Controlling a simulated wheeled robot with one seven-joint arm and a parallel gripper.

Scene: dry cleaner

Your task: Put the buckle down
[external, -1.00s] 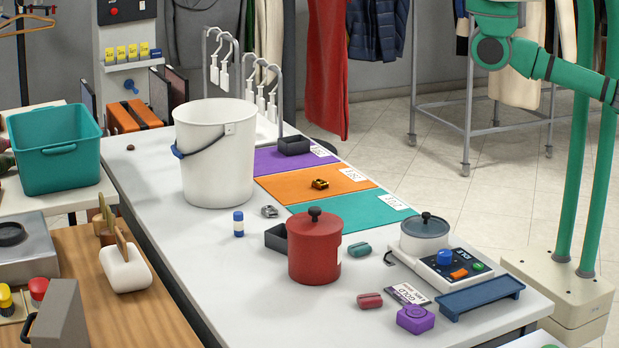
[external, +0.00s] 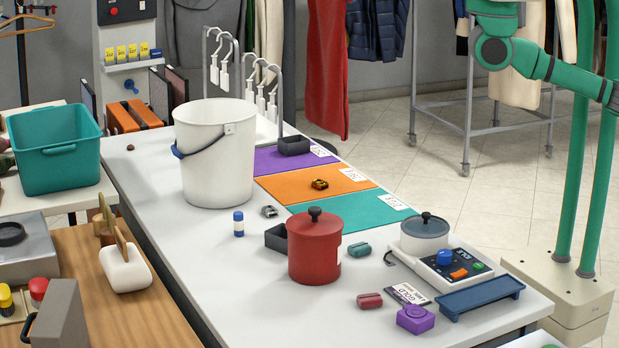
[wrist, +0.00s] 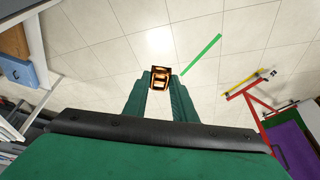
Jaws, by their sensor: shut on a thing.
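My gripper (wrist: 160,86) is shut on a shiny gold-and-dark buckle (wrist: 160,75), held between the two green fingertips in the wrist view. Tiled floor shows beyond the buckle, with no surface touching it. The external view shows only part of my green arm at the top right; the gripper and held buckle are outside it. Another gold-and-dark buckle (external: 320,184) lies on the orange mat (external: 283,187) on the white table. A silver buckle-like piece (external: 269,211) lies on the bare table left of the teal mat (external: 365,211).
The white table (external: 220,265) also bears a white bucket (external: 212,160), a red lidded pot (external: 314,250), a dark tray (external: 277,236), a scale-like device (external: 440,262) and a blue tray (external: 480,297). A purple mat (external: 272,160) lies behind the orange one. The wrist view shows a red frame (wrist: 262,125) at right.

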